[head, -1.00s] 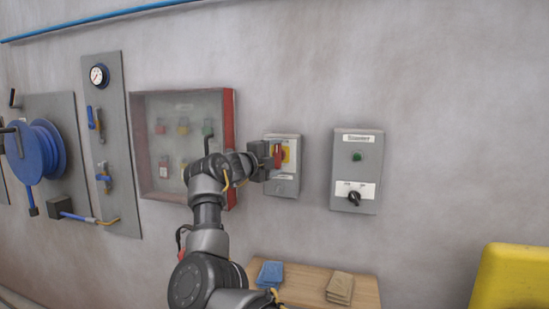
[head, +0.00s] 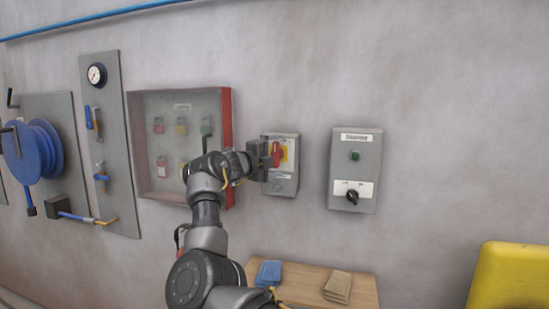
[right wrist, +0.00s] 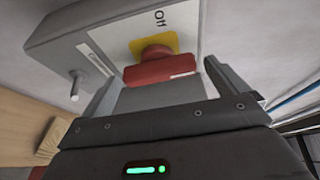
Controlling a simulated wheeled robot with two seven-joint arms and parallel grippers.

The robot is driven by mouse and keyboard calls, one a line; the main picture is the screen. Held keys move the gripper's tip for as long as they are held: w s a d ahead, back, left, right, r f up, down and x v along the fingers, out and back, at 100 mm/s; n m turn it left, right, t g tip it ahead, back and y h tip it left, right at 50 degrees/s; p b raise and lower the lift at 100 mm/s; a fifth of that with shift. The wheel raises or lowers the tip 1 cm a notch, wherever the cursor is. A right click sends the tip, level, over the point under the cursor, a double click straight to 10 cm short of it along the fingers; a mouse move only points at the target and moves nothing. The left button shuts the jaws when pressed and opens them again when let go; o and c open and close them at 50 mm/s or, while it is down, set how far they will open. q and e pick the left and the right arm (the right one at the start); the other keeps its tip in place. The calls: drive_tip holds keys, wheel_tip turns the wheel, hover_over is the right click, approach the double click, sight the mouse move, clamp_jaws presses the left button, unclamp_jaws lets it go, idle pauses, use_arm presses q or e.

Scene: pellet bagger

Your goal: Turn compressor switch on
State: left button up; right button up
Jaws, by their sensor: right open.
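A grey switch box (head: 283,187) on the wall carries a red handle (head: 277,154) on a yellow plate (head: 291,154). My right gripper (head: 267,161) is at this box, in front of the handle and slightly to its left. In the right wrist view the red handle (right wrist: 160,69) lies between the open fingers (right wrist: 160,78), with gaps on both sides. The word "Off" (right wrist: 160,19) shows beside the yellow plate (right wrist: 153,44). A small toggle (right wrist: 75,85) sticks out of the box. To the right is another grey box (head: 369,142) with a black knob (head: 352,196). My left gripper is out of view.
An open-looking red-edged cabinet (head: 226,125) with several padlocks hangs left of the switch box. A small wooden table (head: 306,282) stands below, bearing blue cloths (head: 268,273) and tan ones (head: 338,286). A yellow object (head: 510,280) is at lower right.

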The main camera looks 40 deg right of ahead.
drive_tip(key=shift+s+a+f, duration=0.1)
drive_tip(key=shift+a, duration=0.4)
drive_tip(key=b+v, duration=0.3)
drive_tip(key=v, duration=0.6)
drive_tip(key=shift+a+b, duration=0.35)
drive_tip(key=shift+b, duration=0.05)
drive_tip(key=shift+s, duration=0.1)
